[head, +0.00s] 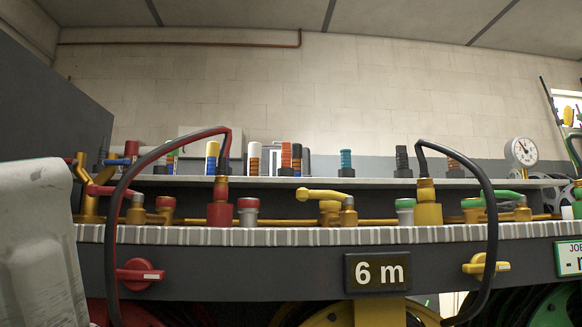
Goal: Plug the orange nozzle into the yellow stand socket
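The yellow stand socket (428,214) stands upright on the bench's ribbed edge, right of centre. An orange-gold nozzle (426,190) stands upright at its top and appears seated in it; the depth cannot be seen. A black hose (488,215) arches from this nozzle to the right and down. A red stand socket (220,213) left of centre holds another orange-red nozzle (221,189), with a red and dark hose (113,250) arching left. Neither gripper shows in the head view.
A 6 m sign (377,272) is on the dark bench front, between a red valve handle (139,275) and a yellow one (486,266). Taps, including a yellow lever (322,195), line the bench top. Hose reels sit below. A shelf (375,181) with coloured fittings runs behind.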

